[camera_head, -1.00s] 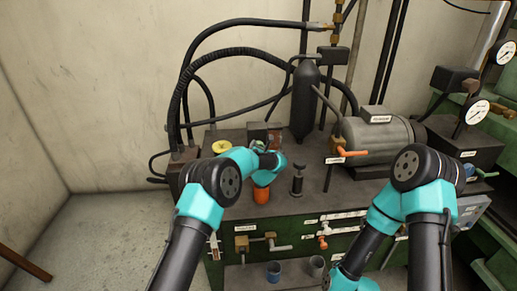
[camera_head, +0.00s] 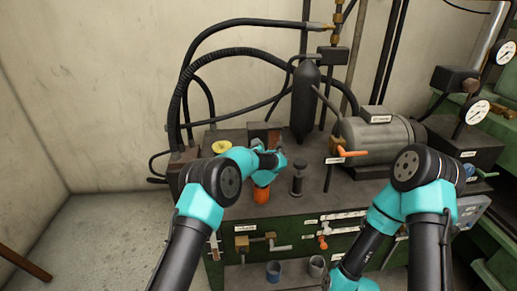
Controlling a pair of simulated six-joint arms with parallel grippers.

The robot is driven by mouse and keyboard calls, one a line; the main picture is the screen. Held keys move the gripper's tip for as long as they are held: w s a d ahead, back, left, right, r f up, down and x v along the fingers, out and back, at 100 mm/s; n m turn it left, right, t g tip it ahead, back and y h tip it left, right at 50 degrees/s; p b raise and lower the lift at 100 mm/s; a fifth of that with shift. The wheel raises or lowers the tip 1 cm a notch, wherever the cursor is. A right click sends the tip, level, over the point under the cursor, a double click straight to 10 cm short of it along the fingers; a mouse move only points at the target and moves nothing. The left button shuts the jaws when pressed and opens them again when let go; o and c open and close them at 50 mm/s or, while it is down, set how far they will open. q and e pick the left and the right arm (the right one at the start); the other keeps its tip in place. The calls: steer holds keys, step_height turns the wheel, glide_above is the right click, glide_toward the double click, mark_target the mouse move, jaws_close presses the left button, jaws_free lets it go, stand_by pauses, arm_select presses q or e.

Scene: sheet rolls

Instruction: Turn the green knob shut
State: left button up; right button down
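My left arm reaches over the machine bench, and its wrist is by a small dark box (camera_head: 257,131) with a reddish-brown side at the back of the bench top. My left gripper (camera_head: 277,143) is small and mostly hidden by its own wrist, so I cannot see whether its fingers are open or touching anything. I cannot make out a green knob; the spot in front of the box is covered by my wrist. My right arm folds down at the front right, and its gripper is outside the picture.
A yellow knob (camera_head: 221,147) lies left of my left wrist, and an orange part (camera_head: 261,194) stands just below it. A black plunger-like post (camera_head: 298,180) stands to the right. An orange-handled valve (camera_head: 350,153) sits before the grey motor (camera_head: 378,140). Black hoses arch behind.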

arm_select(q)
steer(key=m, duration=0.4)
steer(key=shift+m, duration=0.3)
steer(key=m, duration=0.3)
steer(key=shift+m, duration=0.3)
steer(key=m, duration=0.3)
steer(key=shift+m, duration=0.3)
steer(key=shift+r+m, duration=0.1)
steer(key=shift+m, duration=1.7)
steer(key=o, duration=0.9)
steer(key=shift+s, duration=0.15)
